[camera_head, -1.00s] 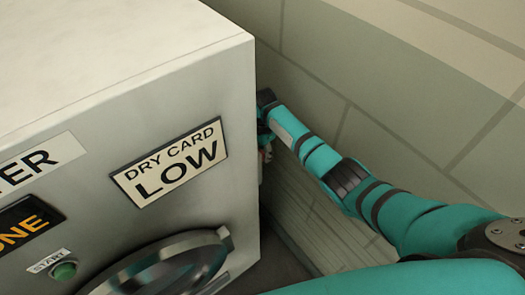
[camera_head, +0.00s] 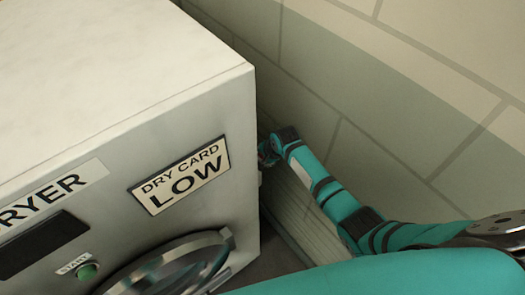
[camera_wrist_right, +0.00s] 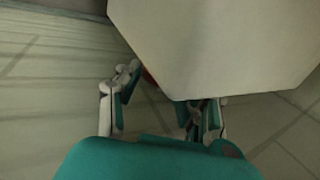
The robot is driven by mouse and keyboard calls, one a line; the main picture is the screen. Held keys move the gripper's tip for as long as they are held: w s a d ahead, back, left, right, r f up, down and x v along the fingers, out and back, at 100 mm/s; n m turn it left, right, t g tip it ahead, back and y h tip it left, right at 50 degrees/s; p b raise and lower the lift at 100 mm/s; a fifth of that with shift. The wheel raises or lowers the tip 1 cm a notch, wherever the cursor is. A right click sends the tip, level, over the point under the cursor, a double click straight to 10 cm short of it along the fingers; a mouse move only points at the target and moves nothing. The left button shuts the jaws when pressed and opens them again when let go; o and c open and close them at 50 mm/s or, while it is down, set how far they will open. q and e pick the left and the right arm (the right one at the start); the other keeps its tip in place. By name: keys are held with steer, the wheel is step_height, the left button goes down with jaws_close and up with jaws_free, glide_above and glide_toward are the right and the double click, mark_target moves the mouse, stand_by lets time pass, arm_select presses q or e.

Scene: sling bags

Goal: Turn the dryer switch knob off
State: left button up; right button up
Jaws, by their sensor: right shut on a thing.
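The dryer (camera_head: 120,75) is a pale box filling the left of the head view. Its side with the switch knob faces away from the head camera. My right gripper (camera_head: 266,154) is at that right side, partly hidden by the dryer's edge. In the wrist view, my right gripper (camera_wrist_right: 162,104) has its fingers on both sides of a small red part (camera_wrist_right: 148,77), which looks like the knob and is mostly hidden behind a pale block. The gripper is shut on it. The dryer's display (camera_head: 40,244) is dark. My left gripper is out of view.
A tiled wall (camera_head: 380,90) stands close to the right of the dryer, leaving a narrow gap where my right arm reaches in. The front carries a "DRY CARD LOW" sign (camera_head: 181,175), a green start button (camera_head: 87,271) and a round door (camera_head: 170,268).

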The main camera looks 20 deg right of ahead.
steer(key=shift+s+f+t+y, duration=0.2)
steer(key=shift+f+t+y, duration=0.1)
steer(key=shift+t, duration=0.7)
steer(key=shift+t+b, duration=0.5)
steer(key=shift+b, duration=0.05)
steer(key=t+y+b, duration=0.1)
steer(key=t+b, duration=0.1)
steer(key=b, duration=0.3)
steer(key=t+y+b, duration=0.1)
steer(key=t+b, duration=0.1)
steer(key=b, duration=0.4)
steer(key=f+t+y+b, duration=0.1)
steer(key=t+b, duration=0.2)
steer(key=b, duration=0.3)
steer(key=shift+s+d, duration=0.1)
steer(key=shift+r+t+b, duration=0.3)
steer(key=shift+t+b, duration=0.1)
steer(key=shift+b, duration=0.45)
steer(key=o, duration=1.2)
